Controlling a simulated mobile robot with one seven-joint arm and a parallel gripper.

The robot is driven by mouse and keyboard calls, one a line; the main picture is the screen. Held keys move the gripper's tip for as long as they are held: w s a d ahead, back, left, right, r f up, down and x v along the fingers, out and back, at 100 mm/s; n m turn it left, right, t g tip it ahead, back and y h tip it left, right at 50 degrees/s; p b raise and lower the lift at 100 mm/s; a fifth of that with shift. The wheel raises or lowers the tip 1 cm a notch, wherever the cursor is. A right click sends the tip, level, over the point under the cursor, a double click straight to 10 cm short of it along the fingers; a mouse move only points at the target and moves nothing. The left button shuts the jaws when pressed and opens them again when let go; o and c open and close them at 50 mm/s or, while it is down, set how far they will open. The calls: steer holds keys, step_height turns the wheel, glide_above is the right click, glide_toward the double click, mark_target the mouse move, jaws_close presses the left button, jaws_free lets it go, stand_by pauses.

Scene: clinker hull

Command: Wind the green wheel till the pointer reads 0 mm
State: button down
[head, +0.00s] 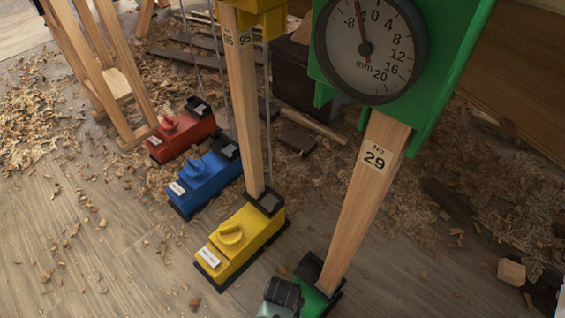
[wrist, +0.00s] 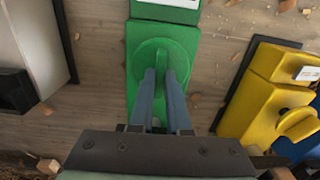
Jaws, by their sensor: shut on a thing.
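The green wheel (wrist: 150,52) is a round knob with a raised bar, on top of the green base in the wrist view. My gripper (wrist: 163,75) is shut on the wheel's bar, one finger on each side. In the head view my gripper (head: 282,294) covers the wheel, on the green base (head: 316,300) at the bottom. The round grey dial (head: 345,70) is at the top, on a green housing above a wooden post marked No 29 (head: 375,158). Its dark pointer (head: 361,27) points up and slightly left, close to the -4 mark, left of 0.
A yellow unit (head: 238,242) with its own knob stands close left of the green one; it also shows in the wrist view (wrist: 265,105). Blue (head: 205,178) and red (head: 182,137) units stand beyond. Wooden posts rise between them. Shavings litter the plank floor.

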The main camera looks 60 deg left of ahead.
steer(key=m+p, duration=0.2)
steer(key=m, duration=0.2)
steer(key=shift+r+m+p, duration=0.15)
steer(key=shift+m+p, duration=0.15)
steer(key=shift+p, duration=0.1)
steer(key=m+p, duration=0.1)
steer(key=m, duration=0.4)
steer(key=shift+f+p, duration=0.2)
steer(key=shift+p, duration=0.15)
steer(key=shift+m, duration=0.3)
steer(key=c, duration=0.9)
jaws_free()
step_height(320, 180, up, 13)
steer(key=p, duration=0.8)
